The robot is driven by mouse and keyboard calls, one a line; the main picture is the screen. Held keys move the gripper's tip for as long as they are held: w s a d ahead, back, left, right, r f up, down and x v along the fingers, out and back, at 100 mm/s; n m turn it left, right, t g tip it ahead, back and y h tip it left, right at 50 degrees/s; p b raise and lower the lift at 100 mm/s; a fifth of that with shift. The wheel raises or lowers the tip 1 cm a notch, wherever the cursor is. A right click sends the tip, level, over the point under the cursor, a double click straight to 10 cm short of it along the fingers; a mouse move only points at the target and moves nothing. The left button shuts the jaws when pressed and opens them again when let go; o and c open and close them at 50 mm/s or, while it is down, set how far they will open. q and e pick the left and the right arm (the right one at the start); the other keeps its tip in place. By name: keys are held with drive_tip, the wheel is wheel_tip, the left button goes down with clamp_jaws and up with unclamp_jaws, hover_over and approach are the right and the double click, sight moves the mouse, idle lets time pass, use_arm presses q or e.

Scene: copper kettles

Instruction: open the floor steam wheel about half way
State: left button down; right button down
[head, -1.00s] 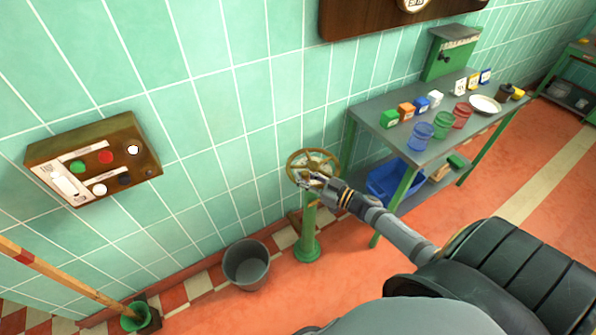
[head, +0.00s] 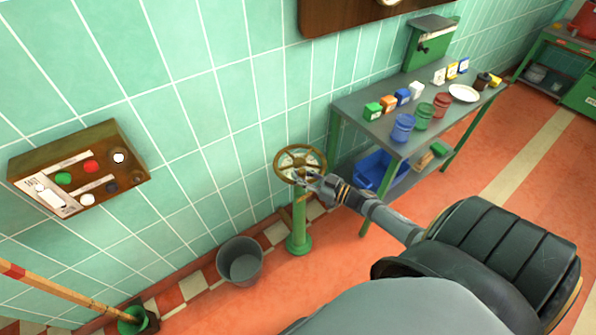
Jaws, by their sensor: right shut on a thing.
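The floor steam wheel (head: 290,154) is a brass-coloured handwheel with spokes. It lies nearly flat on top of a green floor post (head: 298,232) by the tiled wall. My right gripper (head: 306,177) is at the wheel's near right rim and is shut on it. The fingers hide a small part of the rim. How far the wheel is turned cannot be read from this view. My left gripper is not in the head view.
A grey bucket (head: 240,262) stands on the floor left of the post. A grey table (head: 366,105) with green legs, small boxes and cups stands to the right, with a blue crate (head: 378,172) below. A button box (head: 80,168) hangs on the left wall.

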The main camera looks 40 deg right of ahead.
drive_tip(key=shift+s+f, duration=0.25)
drive_tip(key=shift+f, duration=0.05)
drive_tip(key=c, duration=1.5)
unclamp_jaws()
drive_tip(key=o, duration=0.4)
drive_tip(key=shift+s+a+r, duration=0.1)
drive_tip(key=shift+s+r, duration=0.15)
drive_tip(key=shift+r, duration=0.05)
drive_tip(key=shift+w, duration=0.15)
drive_tip(key=v, duration=1.2)
drive_tip(key=shift+c, duration=0.4)
